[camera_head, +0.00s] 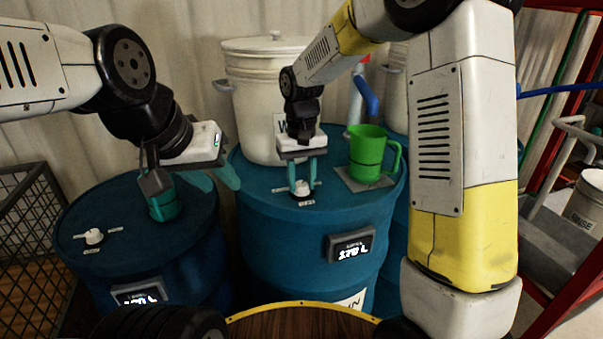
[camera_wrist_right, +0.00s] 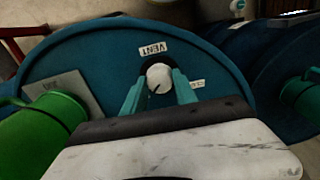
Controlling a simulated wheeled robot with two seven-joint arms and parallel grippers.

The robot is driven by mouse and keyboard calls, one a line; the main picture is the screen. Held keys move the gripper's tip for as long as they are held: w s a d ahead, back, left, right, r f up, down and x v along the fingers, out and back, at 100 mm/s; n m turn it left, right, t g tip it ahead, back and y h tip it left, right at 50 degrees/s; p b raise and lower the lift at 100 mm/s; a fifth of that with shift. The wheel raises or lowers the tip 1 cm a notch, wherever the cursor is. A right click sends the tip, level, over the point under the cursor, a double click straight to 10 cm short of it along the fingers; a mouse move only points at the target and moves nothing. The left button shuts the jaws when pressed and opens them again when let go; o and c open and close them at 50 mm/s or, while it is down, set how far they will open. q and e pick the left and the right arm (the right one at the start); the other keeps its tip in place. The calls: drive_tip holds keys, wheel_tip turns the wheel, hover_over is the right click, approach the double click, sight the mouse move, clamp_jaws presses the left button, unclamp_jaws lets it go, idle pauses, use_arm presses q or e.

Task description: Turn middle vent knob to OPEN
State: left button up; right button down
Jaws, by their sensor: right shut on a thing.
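The middle vent knob (camera_head: 302,188) is a small white knob on top of the middle blue drum (camera_head: 290,228). My right gripper (camera_head: 301,183) reaches down over it, with its teal fingers one on each side, shut on the knob. In the right wrist view the knob (camera_wrist_right: 158,77) sits between the fingertips, with a dark pointer line on its face. A VENT label (camera_wrist_right: 153,48) lies beside it, and a smaller label is partly behind a finger. My left gripper (camera_head: 198,190) is above the left drum, by a dark teal container (camera_head: 163,204); its grip on that is unclear.
A green mug (camera_head: 368,152) stands on a grey pad on the middle drum's right. A white lidded bucket (camera_head: 262,90) stands behind. Another white knob (camera_head: 93,236) is on the left drum (camera_head: 150,250). A wire cage (camera_head: 30,215) stands far left, a red frame right.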

sight(302, 184)
drive_tip(key=shift+r, duration=0.1)
drive_tip(key=c, duration=1)
unclamp_jaws()
drive_tip(key=shift+o, duration=0.2)
drive_tip(key=shift+r, duration=3.85)
drive_tip(key=s+d+r+m+t+y, duration=0.1)
drive_tip(key=s+d+r+t, duration=0.1)
drive_tip(key=s+d, duration=0.5)
drive_tip(key=s+d+r+m+t+y, duration=0.1)
drive_tip(key=s+d+r+t, duration=0.2)
drive_tip(key=s+d, duration=0.4)
drive_tip(key=s+t, duration=0.1)
drive_tip(key=s, duration=0.4)
drive_tip(key=shift+s+d+r+m, duration=0.15)
drive_tip(key=shift+s+r+m, duration=0.05)
drive_tip(key=shift+s+m, duration=0.2)
